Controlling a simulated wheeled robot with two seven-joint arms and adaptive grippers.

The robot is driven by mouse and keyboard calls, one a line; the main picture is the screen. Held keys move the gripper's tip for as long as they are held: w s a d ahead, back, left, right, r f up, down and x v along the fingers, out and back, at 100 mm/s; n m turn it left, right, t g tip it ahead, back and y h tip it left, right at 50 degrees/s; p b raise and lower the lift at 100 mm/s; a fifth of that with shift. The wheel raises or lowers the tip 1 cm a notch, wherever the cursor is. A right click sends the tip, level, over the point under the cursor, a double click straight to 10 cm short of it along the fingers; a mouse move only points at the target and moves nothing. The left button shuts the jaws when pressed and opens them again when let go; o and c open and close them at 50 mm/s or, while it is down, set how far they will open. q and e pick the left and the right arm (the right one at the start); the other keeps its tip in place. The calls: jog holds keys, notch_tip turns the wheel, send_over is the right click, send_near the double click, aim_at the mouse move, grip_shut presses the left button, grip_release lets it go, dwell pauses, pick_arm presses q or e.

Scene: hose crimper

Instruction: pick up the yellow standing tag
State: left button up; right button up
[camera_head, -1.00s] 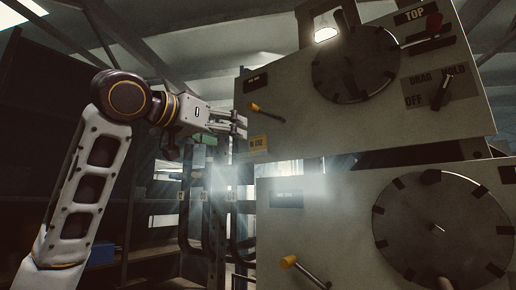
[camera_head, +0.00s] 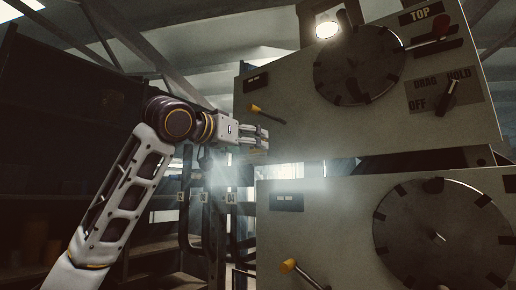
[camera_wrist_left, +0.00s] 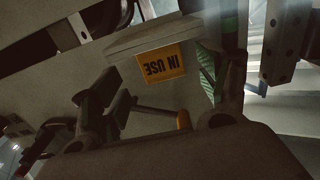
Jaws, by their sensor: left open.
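The yellow tag (camera_wrist_left: 163,63), lettered "IN USE" and upside down in the left wrist view, is on a pale panel face. It appears between the two fingers of my left gripper (camera_wrist_left: 165,95), beyond their tips. The fingers are open with nothing between them that I can see held. In the head view my left gripper (camera_head: 262,138) is at the left edge of the upper panel and hides most or all of the tag. I cannot tell whether the fingers touch it. My right gripper is not in view.
The upper panel (camera_head: 290,110) carries a yellow-tipped lever (camera_head: 256,109) just above my gripper, a round dial (camera_head: 358,66) and a switch (camera_head: 447,97). The lower panel (camera_head: 340,230) has another yellow-tipped lever (camera_head: 290,266) and a dial. Dark shelving (camera_head: 45,150) stands at left.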

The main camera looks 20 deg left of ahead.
pick_arm(q)
jog(key=shift+w, duration=0.1)
dwell(0.3)
jog(key=shift+w+d+r+p, duration=0.25)
jog(key=shift+w+p, duration=0.25)
jog(key=shift+w, duration=0.2)
jog(key=shift+w+d+r+p, duration=0.15)
jog(key=shift+w+r+p, duration=0.1)
jog(key=shift+w+p, duration=0.35)
jog(key=shift+x, duration=1.15)
jog(key=shift+f, duration=0.1)
jog(key=shift+c, duration=0.6)
jog(key=c, duration=0.8)
